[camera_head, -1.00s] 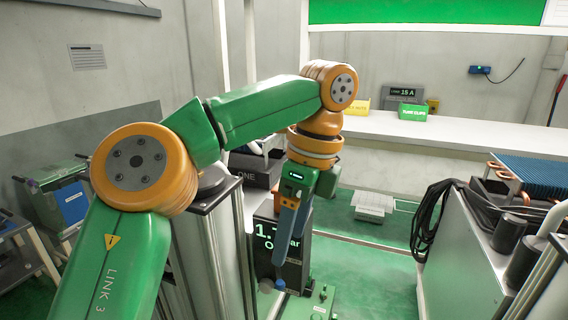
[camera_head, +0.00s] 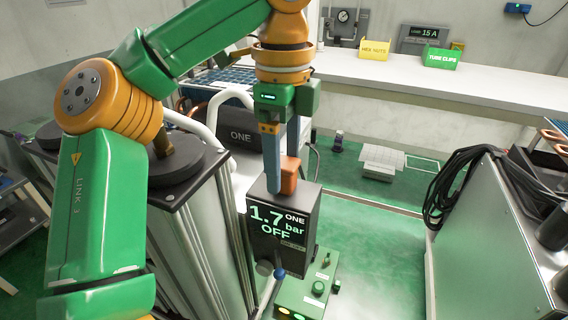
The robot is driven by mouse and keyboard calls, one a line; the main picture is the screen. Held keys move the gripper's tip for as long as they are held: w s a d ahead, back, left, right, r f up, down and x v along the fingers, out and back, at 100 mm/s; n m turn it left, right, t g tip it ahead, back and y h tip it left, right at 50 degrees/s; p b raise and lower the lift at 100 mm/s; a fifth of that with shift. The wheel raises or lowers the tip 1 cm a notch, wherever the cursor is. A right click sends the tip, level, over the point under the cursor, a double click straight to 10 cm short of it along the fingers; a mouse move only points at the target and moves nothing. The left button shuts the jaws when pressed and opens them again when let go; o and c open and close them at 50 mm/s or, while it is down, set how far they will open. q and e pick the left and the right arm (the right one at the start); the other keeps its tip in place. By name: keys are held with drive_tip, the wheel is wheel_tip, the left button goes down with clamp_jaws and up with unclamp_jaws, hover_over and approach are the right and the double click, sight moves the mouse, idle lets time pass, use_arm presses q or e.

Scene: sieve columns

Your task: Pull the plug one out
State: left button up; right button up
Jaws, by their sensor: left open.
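A dark box (camera_head: 300,225) marked ONE stands left of the picture's middle, its display reading 1.7 bar and OFF. An orange block (camera_head: 290,172), perhaps plug one, sits at its top, partly hidden behind my left gripper. I cannot tell whether the fingers touch the block. A blue-tipped lever (camera_head: 280,272) shows low on the box. My right gripper is out of view.
A green unit (camera_head: 308,290) with a button stands below the box. A dark panel (camera_head: 240,138) marked ONE is behind it. A metal cabinet (camera_head: 505,240) with black cables (camera_head: 465,185) is at right. The green floor between is mostly clear. A long bench (camera_head: 440,90) runs behind.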

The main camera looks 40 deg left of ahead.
sight(284, 159)
use_arm(q)
drive_tip(key=f, duration=0.1)
drive_tip(key=w+f, duration=0.1)
drive_tip(key=a, duration=0.1)
drive_tip(key=shift+w+f, duration=0.25)
drive_tip(key=shift+f, duration=0.15)
drive_tip(key=shift+s+d+r, duration=0.1)
drive_tip(key=shift+s+d, duration=0.15)
drive_tip(key=shift+s, duration=0.05)
drive_tip(key=shift+c, duration=1)
drive_tip(key=shift+s+r, duration=0.1)
drive_tip(key=c, duration=0.4)
drive_tip(key=shift+w, duration=0.2)
drive_tip(key=c, duration=0.3)
clamp_jaws()
drive_tip(key=shift+o, duration=1.5)
unclamp_jaws()
clamp_jaws()
